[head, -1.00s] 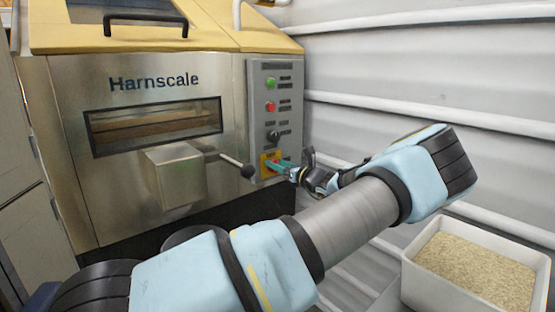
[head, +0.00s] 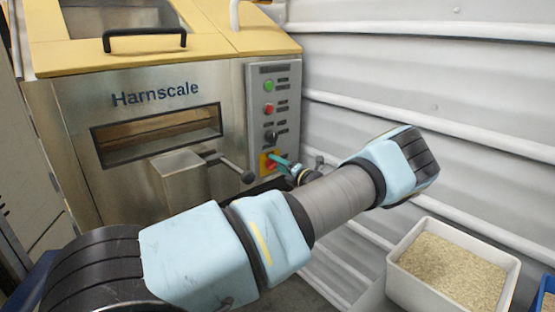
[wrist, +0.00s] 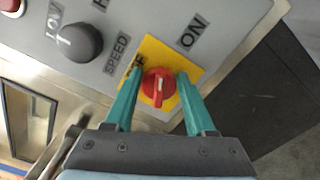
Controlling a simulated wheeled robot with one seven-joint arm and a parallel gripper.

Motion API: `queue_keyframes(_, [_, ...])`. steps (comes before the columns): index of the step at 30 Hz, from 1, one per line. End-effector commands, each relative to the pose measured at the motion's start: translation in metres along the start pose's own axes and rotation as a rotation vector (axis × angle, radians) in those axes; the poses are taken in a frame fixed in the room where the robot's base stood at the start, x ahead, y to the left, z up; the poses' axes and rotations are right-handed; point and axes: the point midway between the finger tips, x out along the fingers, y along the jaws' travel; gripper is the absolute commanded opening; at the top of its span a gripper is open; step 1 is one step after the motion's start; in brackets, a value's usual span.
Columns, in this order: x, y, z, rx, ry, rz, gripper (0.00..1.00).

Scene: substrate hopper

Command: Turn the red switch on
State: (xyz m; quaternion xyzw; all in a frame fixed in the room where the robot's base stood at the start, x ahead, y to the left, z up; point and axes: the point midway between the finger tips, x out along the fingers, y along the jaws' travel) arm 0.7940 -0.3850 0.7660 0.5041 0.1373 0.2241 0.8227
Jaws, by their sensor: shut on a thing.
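The red switch (wrist: 159,87) is a round red knob with a pale pointer line, set on a yellow plate (wrist: 150,50) on the grey control panel. In the wrist view my gripper (wrist: 158,85) has its two teal fingers on either side of the knob, shut on it. The pointer line runs roughly along the fingers. The ON label (wrist: 193,32) is at the upper right of the plate; the OFF label is partly hidden by the left finger. In the head view the switch (head: 267,163) is at the bottom of the panel, partly hidden by my gripper (head: 277,160).
A black SPEED knob (wrist: 80,42) sits beside the plate; green (head: 268,86) and red (head: 268,108) buttons are higher on the panel. A black-knobbed lever (head: 248,177) juts out left of the switch. A white bin of grain (head: 455,270) stands at right, near the ribbed wall.

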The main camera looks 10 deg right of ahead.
Motion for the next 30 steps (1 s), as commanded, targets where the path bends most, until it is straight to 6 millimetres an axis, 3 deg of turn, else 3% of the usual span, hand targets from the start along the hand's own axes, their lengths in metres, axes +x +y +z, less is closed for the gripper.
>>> queue_keyframes(15, [-0.0006, -0.0051, -0.0015, 0.387, 0.001, -0.002, 0.00])
queue_keyframes(30, [-0.0006, -0.0069, -0.0024, 0.488, 0.001, -0.002, 0.00])
